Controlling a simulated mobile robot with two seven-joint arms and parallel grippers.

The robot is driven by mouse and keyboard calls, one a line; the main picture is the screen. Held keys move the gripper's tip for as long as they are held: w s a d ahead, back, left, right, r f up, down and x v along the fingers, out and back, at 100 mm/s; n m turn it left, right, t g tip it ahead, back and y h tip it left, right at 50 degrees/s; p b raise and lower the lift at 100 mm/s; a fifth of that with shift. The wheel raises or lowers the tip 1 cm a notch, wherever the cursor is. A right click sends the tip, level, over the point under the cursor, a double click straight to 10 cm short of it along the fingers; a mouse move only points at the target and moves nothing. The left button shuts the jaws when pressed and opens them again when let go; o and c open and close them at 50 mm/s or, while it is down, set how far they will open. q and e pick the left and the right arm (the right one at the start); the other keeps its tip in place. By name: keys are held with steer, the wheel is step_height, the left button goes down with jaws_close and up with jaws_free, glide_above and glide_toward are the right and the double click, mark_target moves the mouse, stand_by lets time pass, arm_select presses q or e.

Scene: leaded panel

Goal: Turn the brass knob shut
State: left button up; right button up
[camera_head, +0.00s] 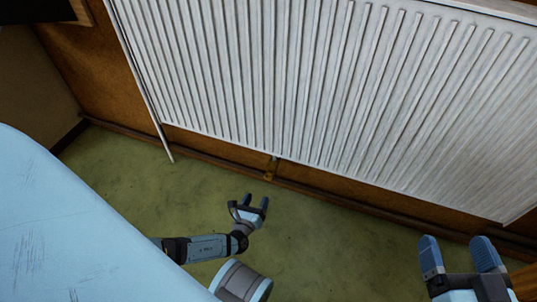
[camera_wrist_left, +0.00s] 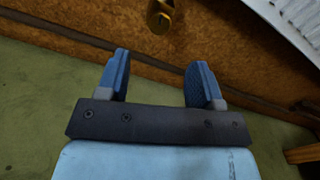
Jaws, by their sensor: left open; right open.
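The brass knob (camera_head: 271,168) sits low at the wall, just under the bottom edge of the white radiator (camera_head: 300,90). In the left wrist view the brass piece (camera_wrist_left: 160,16) shows at the top edge, partly cut off. My left gripper (camera_head: 256,200) is open and empty, a short way in front of the knob and apart from it. In the left wrist view its two blue fingers (camera_wrist_left: 160,62) are spread, with the brass piece beyond the gap between them. My right gripper (camera_head: 457,242) is open and empty at the lower right, well away from the knob.
A dark pipe or skirting (camera_head: 350,205) runs along the foot of the brown wall. A thin white pipe (camera_head: 150,110) drops at the radiator's left end. Green floor (camera_head: 130,160) is clear around the left gripper. A wooden piece (camera_head: 524,282) stands at the lower right.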

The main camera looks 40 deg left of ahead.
mark_target(267, 178)
arm_select(q)
steer(key=b+x, duration=0.3)
steer(key=x, duration=0.7)
steer(key=shift+f, duration=0.1)
steer(key=shift+w+a, duration=0.2)
steer(key=shift+w, duration=0.4)
arm_select(e)
steer(key=shift+w+d+r+n+t+y, duration=0.15)
steer(key=shift+w+d+n+t, duration=0.2)
steer(key=shift+n, duration=0.25)
steer(key=shift+w+d+n+t+y, duration=0.15)
steer(key=shift+w+n+t, duration=0.1)
steer(key=shift+w+n, duration=0.25)
steer(key=shift+s, duration=0.15)
arm_select(q)
steer(key=c, duration=0.9)
